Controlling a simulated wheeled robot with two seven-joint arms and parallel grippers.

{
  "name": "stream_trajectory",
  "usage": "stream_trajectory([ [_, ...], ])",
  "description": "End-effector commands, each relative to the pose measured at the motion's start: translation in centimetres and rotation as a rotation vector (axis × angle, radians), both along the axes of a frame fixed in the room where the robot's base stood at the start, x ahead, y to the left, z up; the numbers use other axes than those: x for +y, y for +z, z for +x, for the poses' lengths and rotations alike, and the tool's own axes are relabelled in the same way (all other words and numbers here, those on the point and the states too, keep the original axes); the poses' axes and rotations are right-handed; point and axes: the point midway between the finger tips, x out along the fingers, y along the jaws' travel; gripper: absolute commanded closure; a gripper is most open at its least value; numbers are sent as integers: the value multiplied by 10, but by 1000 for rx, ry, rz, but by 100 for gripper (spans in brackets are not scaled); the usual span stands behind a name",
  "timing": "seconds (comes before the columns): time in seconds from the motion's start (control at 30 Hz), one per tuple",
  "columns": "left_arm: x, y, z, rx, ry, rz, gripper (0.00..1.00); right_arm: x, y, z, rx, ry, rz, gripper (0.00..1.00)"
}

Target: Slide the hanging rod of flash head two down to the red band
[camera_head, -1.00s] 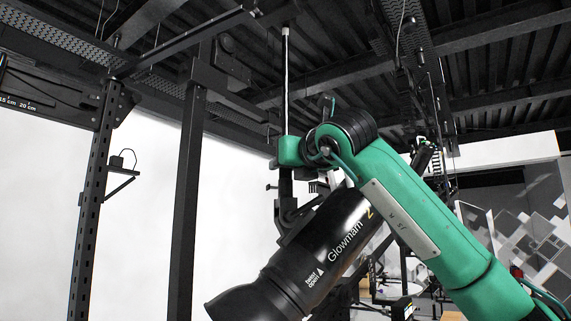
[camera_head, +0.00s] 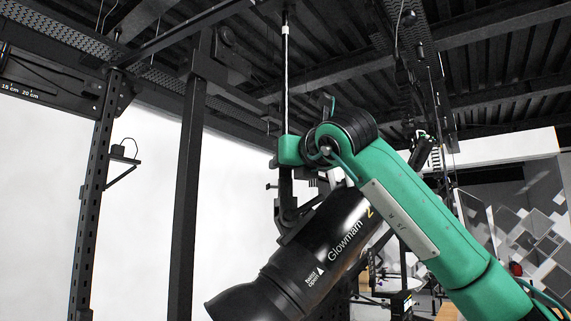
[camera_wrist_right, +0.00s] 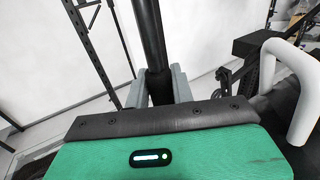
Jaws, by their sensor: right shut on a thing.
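Flash head two (camera_head: 325,250) is the black cylinder marked "Glowmam" with a yellow 2, tilted with its wide end at the lower left. My right gripper (camera_head: 287,152) is at the rod just above the flash head's bracket. In the right wrist view, the grey fingers of that gripper (camera_wrist_right: 159,88) are shut on the black rod (camera_wrist_right: 147,35), one on each side. I cannot make out a red band. My left gripper is not in view.
Dark posts (camera_head: 187,200) stand left of the flash head, before a white wall. Ceiling beams and a perforated rail (camera_head: 65,37) run overhead. A white bent tube (camera_wrist_right: 297,85) is at the right of the wrist view.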

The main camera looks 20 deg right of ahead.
Motion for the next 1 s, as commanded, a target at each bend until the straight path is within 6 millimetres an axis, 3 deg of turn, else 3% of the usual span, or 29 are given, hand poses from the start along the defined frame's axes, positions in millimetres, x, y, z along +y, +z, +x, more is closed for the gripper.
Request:
stream_trajectory([
  [0.07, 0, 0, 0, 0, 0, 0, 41, 1, -1, 1, 3, 0, -2, 100],
  [0.1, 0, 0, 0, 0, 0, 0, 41, 1, -1, 1, 3, 0, -2, 72],
  [0.2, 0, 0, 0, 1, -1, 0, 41, 0, -1, 1, 2, 0, -1, 55],
  [0.63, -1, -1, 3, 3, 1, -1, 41, -2, -1, -9, -1, 0, -1, 55],
  [1.0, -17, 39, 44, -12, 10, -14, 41, -14, -2, -70, -3, 0, 0, 55],
])
